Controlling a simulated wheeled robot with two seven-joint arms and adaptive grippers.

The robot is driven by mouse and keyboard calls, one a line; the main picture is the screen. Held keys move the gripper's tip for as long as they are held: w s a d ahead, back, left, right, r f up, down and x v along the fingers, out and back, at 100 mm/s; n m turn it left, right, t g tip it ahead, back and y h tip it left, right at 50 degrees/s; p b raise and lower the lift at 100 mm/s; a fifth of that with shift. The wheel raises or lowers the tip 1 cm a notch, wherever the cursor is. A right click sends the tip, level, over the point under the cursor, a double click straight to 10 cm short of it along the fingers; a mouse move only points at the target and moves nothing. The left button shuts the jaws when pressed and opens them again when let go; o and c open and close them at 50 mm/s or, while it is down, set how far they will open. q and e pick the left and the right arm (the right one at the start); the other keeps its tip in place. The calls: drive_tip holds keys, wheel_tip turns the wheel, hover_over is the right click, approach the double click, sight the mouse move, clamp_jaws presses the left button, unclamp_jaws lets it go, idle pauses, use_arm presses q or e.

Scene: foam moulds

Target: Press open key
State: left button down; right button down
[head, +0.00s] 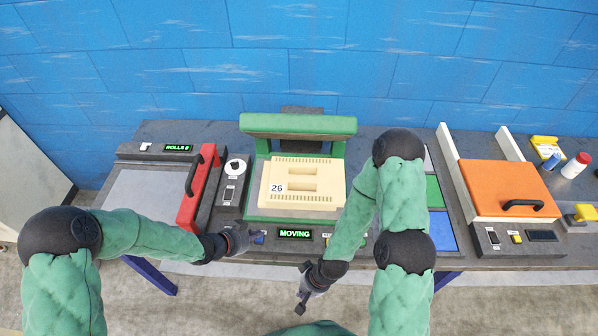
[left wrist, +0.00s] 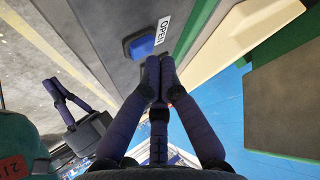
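The open key is a blue button (left wrist: 143,44) beside a white OPEN label (left wrist: 163,31) in the left wrist view. In the head view the blue key (head: 259,238) sits on the front panel, left of a green-lit display (head: 295,234) reading MOVING. My left gripper (head: 247,236) is at the key. Its fingertips (left wrist: 159,62) are together and empty, right by the key; I cannot tell whether they touch it. Behind is the green press (head: 298,125) with a cream mould (head: 303,180) marked 26. My right gripper (head: 302,303) is in front of the bench, its fingertips together and empty.
A machine with a red bar (head: 197,187) and a ROLLS display stands left. A small panel with a dial (head: 235,168) is beside the press. An orange lid (head: 508,190) with a black handle is at right. Bottles and yellow items lie far right.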

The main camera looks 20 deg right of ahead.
sight(257, 241)
use_arm(q)
drive_tip(key=shift+r+p, duration=2.4)
drive_tip(key=shift+r, duration=0.55)
drive_tip(key=shift+f, duration=0.1)
drive_tip(key=shift+s+a+f, duration=0.1)
drive_tip(key=shift+f, duration=0.05)
drive_tip(key=s+a+f+n+g+y, duration=0.2)
drive_tip(key=s+a+f+n, duration=0.3)
drive_tip(key=s+f+n, duration=0.35)
drive_tip(key=s+a+f+n+g+y, duration=0.25)
drive_tip(key=s+a+f+n, duration=0.35)
drive_tip(key=s+n, duration=0.45)
drive_tip(key=w+b+x, duration=0.1)
drive_tip(key=b+x, duration=0.5)
drive_tip(key=b, duration=0.1)
drive_tip(key=shift+w+d+h+b, duration=0.15)
drive_tip(key=shift+d+h+b, duration=0.05)
drive_tip(key=shift+h+b, duration=0.15)
drive_tip(key=shift+r, duration=0.1)
